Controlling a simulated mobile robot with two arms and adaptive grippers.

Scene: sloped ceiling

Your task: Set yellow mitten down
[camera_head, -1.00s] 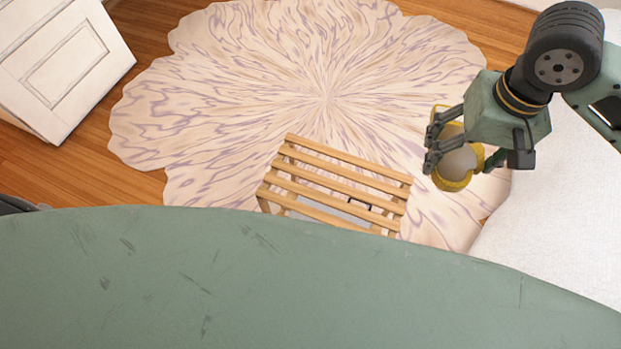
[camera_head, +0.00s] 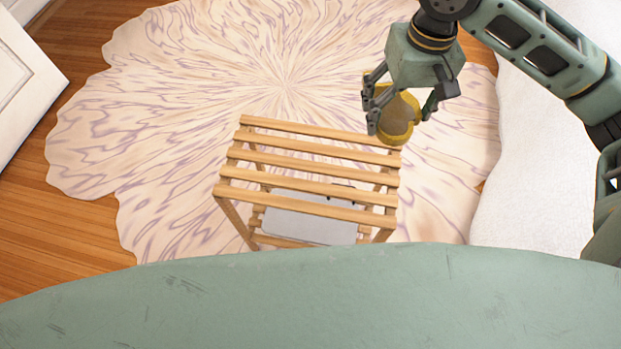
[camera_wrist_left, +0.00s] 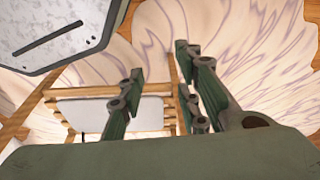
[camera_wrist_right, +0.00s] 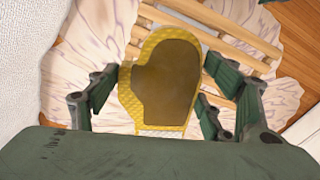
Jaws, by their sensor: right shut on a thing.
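The yellow mitten (camera_head: 400,118), with a brown palm, is held by my right gripper (camera_head: 391,104) in the head view. It hangs at the back right corner of a slatted wooden rack, seemingly above it. In the right wrist view the mitten (camera_wrist_right: 165,82) is between the fingers of the right gripper (camera_wrist_right: 160,95), thumb to the left. My left gripper is outside the head view. In the left wrist view the left gripper (camera_wrist_left: 160,95) has its fingers spread apart with nothing between them.
The slatted wooden rack (camera_head: 310,170) has a bare top and a grey-white flat thing (camera_head: 310,218) on its lower level. It stands on a pale patterned rug (camera_head: 200,110). A white fluffy surface (camera_head: 540,150) lies right, a white panelled door or cabinet (camera_head: 25,80) left.

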